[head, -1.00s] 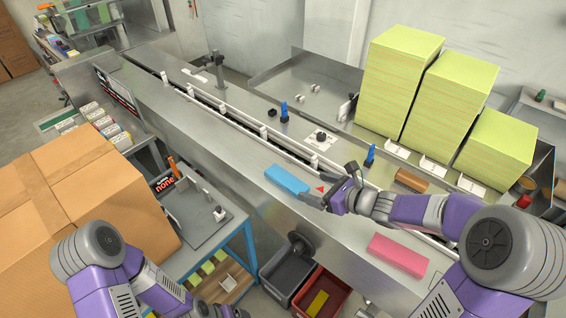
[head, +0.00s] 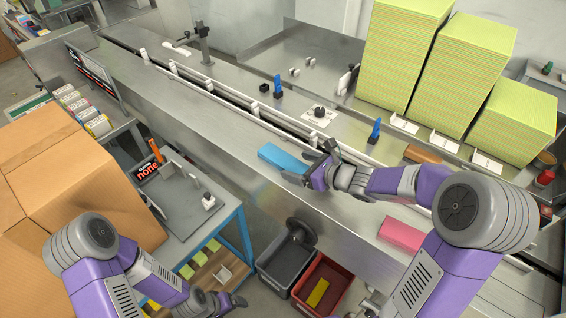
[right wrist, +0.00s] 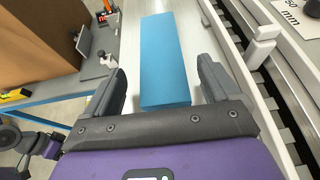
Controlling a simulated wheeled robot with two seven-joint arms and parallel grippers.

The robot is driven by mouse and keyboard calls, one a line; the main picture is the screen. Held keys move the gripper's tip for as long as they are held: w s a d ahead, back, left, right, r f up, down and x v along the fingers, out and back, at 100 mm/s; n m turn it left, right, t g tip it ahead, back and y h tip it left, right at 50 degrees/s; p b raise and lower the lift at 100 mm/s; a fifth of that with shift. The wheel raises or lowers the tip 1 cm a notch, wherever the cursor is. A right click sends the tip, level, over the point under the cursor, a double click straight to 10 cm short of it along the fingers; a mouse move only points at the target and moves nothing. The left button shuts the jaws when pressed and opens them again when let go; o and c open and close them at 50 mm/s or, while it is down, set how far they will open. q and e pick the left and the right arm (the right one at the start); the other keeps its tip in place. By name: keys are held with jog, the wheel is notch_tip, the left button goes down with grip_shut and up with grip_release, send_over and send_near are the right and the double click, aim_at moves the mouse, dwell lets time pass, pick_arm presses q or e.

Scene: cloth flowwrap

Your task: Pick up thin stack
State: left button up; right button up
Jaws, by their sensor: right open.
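A blue flat-topped block, perhaps a thin stack (head: 279,156), lies on the steel work surface, left of my right gripper (head: 296,175). In the right wrist view the blue block (right wrist: 163,55) lies lengthwise between the two open fingers (right wrist: 161,85); its near end reaches between them. The fingers stand apart from its sides, and nothing is held. A pink block (head: 403,235) lies on the same surface, partly hidden by my right arm. My left gripper (head: 228,303) is low at the bottom edge, its fingers unclear.
A white guide rail (head: 235,102) runs behind the blue block. Tall yellow-green stacks (head: 405,50) stand at the back right. A cardboard box (head: 65,180) fills the left. Grey (head: 283,262) and red bins (head: 335,270) stand below the front edge.

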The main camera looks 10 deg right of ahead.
aim_at(291, 163)
jog(key=x, duration=0.3)
jog(key=shift+w, duration=0.15)
jog(key=shift+c, duration=0.3)
jog(key=c, duration=1)
